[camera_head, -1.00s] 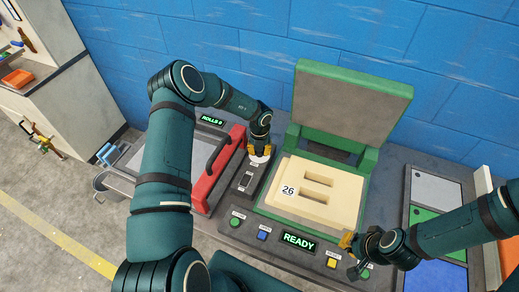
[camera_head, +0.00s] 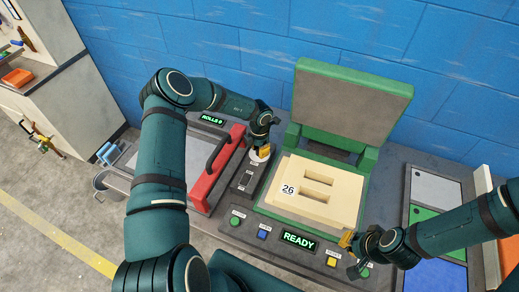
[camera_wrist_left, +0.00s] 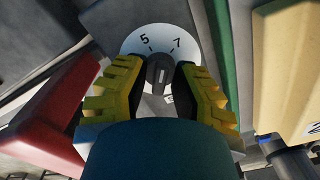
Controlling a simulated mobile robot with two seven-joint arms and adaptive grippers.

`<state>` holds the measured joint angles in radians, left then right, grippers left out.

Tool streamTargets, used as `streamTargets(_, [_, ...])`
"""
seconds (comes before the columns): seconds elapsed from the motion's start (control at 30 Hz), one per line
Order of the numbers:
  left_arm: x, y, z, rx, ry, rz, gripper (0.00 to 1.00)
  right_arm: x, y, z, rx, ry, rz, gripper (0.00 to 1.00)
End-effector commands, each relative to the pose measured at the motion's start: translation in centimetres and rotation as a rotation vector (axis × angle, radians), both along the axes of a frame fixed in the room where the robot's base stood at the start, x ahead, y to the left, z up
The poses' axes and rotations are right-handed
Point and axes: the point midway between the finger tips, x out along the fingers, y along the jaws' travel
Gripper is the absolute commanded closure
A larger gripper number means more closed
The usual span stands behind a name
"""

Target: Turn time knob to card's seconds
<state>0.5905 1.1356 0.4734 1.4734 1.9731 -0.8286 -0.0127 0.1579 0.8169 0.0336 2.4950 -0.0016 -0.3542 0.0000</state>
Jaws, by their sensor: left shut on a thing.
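The time knob (camera_wrist_left: 158,75) is dark with a pale pointer line and sits on a white dial (camera_wrist_left: 135,43). The numbers 5 and 7 show on the dial, and the pointer lies between them; the rest of the dial is mostly hidden. My left gripper (camera_head: 264,152) is shut on the knob, and its yellow fingers flank it in the left wrist view (camera_wrist_left: 158,88). My right gripper (camera_head: 350,242) is beside the press's front right corner, its finger opening unclear. A round white label reading 26 (camera_head: 288,189) lies on the cream mould; I cannot make out a separate card with seconds.
The green press (camera_head: 345,100) stands with its lid raised over the cream mould (camera_head: 318,208). A red handled part (camera_head: 207,188) is left of the knob panel. A READY display (camera_head: 298,240) and several buttons line the front. Coloured panels (camera_head: 437,188) lie at right.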

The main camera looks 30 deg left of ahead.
Motion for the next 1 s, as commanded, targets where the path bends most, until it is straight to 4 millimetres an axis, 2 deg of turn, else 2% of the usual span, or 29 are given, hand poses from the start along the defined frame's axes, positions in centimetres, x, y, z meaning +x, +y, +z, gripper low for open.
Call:
streamTargets(0.2, [-0.4,-0.08,-0.44,-0.003,0.01,-0.188,1.0,0.0,0.01,-0.04,0.0,0.0,0.0,1.0])
streamTargets(0.5, [-0.43,-0.09,-0.45,-0.003,0.011,-0.373,1.0,0.0,0.01,-0.04,0.0,0.0,0.0,1.0])
streamTargets(1.0, [-0.44,-0.11,-0.47,-0.004,0.011,-0.463,1.0,0.0,0.0,-0.04,0.0,0.0,0.0,1.0])
